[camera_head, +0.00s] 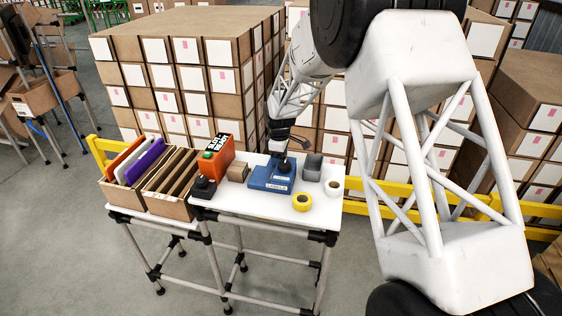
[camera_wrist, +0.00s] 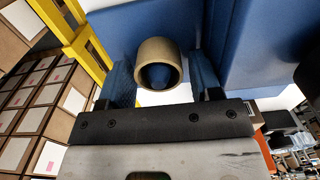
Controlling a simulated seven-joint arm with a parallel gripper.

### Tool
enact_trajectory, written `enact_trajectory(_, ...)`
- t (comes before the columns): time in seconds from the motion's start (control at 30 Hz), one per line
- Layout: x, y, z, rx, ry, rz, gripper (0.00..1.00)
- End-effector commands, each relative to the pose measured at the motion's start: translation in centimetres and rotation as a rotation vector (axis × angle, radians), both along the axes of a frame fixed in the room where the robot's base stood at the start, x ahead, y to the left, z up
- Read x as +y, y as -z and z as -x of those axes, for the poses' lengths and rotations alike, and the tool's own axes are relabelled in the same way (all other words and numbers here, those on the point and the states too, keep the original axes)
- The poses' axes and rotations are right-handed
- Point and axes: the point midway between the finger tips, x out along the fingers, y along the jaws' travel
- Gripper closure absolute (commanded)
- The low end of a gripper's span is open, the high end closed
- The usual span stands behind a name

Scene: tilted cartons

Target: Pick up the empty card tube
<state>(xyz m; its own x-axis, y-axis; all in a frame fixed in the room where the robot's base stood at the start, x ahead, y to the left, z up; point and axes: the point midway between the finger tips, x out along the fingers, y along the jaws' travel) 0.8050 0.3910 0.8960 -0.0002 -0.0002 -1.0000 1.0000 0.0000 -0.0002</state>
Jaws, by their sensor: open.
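The empty card tube is a short tan hollow cylinder (camera_wrist: 159,47) in the wrist view, its open end toward the camera and blue visible through it. My gripper (camera_wrist: 162,75) is open, with one dark blue finger on each side of the tube and gaps showing between. In the head view my gripper (camera_head: 284,165) is over the blue box marked LABELS (camera_head: 270,184) on the white table. I cannot make out the tube there; the gripper seems to hide it. Whether the tube rests on the blue box cannot be told.
A carton of folders (camera_head: 150,204) stands left. Stacked cartons (camera_head: 185,75) rise behind.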

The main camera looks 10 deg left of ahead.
Motion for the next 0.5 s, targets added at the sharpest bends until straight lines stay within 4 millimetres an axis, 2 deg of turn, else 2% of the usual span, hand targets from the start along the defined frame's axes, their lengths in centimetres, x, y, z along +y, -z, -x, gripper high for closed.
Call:
enact_trajectory(0.3, 0.0, -0.03, -0.01, 0.0, 0.0, 0.0, 0.43)
enact_trajectory(0.5, 0.0, -0.03, -0.01, 0.0, 0.0, 0.0, 0.74)
